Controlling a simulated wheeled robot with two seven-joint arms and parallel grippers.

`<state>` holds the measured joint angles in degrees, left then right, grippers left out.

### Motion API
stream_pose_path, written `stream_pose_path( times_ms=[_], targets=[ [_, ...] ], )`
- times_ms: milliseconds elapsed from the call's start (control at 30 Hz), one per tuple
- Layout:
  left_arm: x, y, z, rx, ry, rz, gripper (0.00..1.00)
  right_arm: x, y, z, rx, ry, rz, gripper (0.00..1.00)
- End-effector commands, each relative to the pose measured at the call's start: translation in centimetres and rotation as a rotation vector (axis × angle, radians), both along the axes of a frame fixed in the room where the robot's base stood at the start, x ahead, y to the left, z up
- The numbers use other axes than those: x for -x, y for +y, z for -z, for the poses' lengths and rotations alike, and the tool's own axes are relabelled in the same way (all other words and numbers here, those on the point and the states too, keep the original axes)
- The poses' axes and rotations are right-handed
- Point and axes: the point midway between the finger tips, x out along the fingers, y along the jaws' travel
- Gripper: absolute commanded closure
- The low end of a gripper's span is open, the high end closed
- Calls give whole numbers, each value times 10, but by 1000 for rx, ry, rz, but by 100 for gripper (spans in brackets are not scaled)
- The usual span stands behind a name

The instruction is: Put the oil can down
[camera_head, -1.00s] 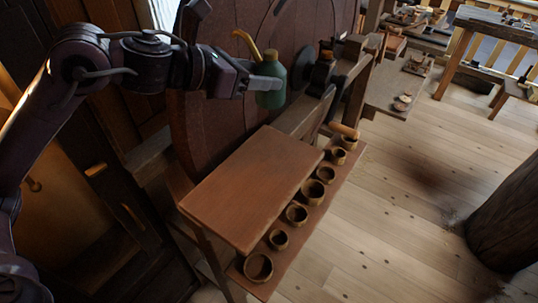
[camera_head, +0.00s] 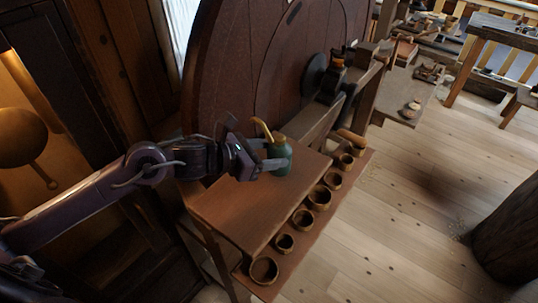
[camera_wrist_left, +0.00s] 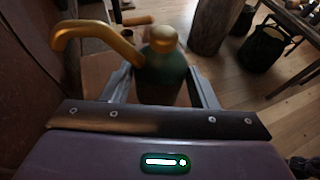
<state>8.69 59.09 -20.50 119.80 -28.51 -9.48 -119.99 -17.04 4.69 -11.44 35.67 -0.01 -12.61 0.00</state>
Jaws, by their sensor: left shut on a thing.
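The oil can (camera_head: 281,158) is a small green can with a brass cap and a curved yellow spout. My left gripper (camera_head: 275,162) is shut on its body and holds it upright over the far part of the brown bench top (camera_head: 228,214). I cannot tell whether the can's base touches the board. In the left wrist view the can (camera_wrist_left: 163,75) stands between the two fingers (camera_wrist_left: 160,90), with its spout bending to the left. Its lower part is hidden there by the gripper body. My right gripper is not in view.
A lower shelf along the bench's right side holds a row of several round wooden cups (camera_head: 319,196). A large dark wooden wheel (camera_head: 262,70) stands behind the bench. The near part of the bench top is clear. A dark round post (camera_head: 508,235) stands at right.

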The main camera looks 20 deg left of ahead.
Motion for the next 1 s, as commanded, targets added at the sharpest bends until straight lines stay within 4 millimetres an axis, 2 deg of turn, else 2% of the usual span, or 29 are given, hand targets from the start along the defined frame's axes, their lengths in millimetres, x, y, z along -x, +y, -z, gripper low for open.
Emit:
stream_pose_path(
  times_ms=[133,567,600,700,733,1000],
  targets=[
    [0,0,14,2,-1,-1,82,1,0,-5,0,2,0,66],
    [0,0,20,0,-4,0,82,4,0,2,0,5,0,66],
    [0,0,19,0,-1,0,42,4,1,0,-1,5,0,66],
    [0,0,19,1,-1,0,29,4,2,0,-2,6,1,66],
    [0,0,19,1,-1,0,25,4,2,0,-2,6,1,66],
    [0,0,19,1,-1,0,25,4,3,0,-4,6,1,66]
  ],
)
